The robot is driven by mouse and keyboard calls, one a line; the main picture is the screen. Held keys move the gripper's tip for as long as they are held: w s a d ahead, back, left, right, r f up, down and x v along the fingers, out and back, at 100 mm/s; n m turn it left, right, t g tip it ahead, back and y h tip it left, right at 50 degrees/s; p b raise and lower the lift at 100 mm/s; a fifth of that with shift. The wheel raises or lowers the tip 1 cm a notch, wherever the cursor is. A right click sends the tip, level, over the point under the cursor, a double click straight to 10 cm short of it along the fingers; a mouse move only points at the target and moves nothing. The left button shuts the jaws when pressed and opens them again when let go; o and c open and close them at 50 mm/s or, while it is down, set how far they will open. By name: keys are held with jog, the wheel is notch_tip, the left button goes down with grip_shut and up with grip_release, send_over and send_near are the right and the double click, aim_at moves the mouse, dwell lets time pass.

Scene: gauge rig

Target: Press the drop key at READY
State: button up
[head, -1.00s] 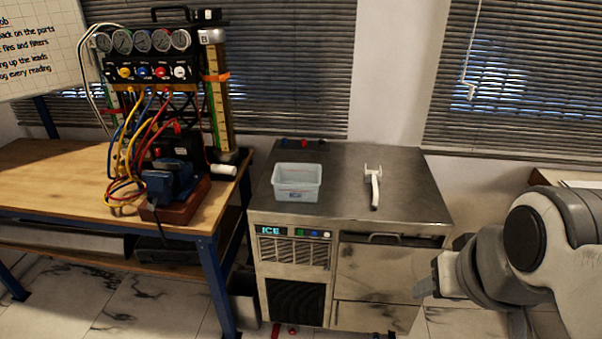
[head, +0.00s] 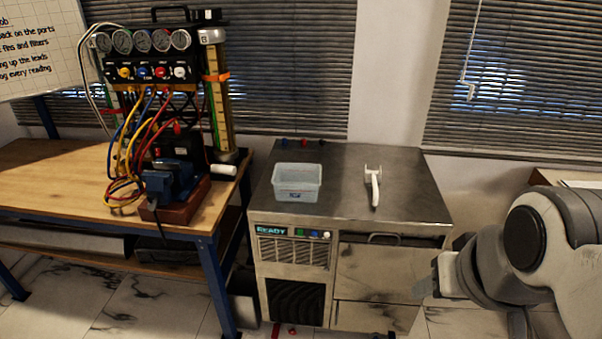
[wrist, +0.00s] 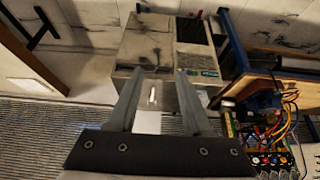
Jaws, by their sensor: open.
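The steel ice machine (head: 345,265) stands in the middle of the head view. Its small display (head: 271,231) reads READY. Right of the display is a row of small keys (head: 312,234), with green, blue and white ones showing; their labels are too small to read, so I cannot tell which is the drop key. My gripper (head: 428,284) is at the lower right, in front of the machine's right side and apart from the keys. In the wrist view my gripper (wrist: 160,72) is open and empty, and the machine (wrist: 150,45) appears upside down beyond the fingers.
A pale blue tub (head: 297,193) and a white scoop (head: 373,187) lie on the machine's top. A wooden bench (head: 60,165) with gauges, hoses and a blue vise (head: 168,182) stands at left. The floor in front of the machine looks mostly clear.

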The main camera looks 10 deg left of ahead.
grip_shut()
dwell(0.3)
dwell(1.5)
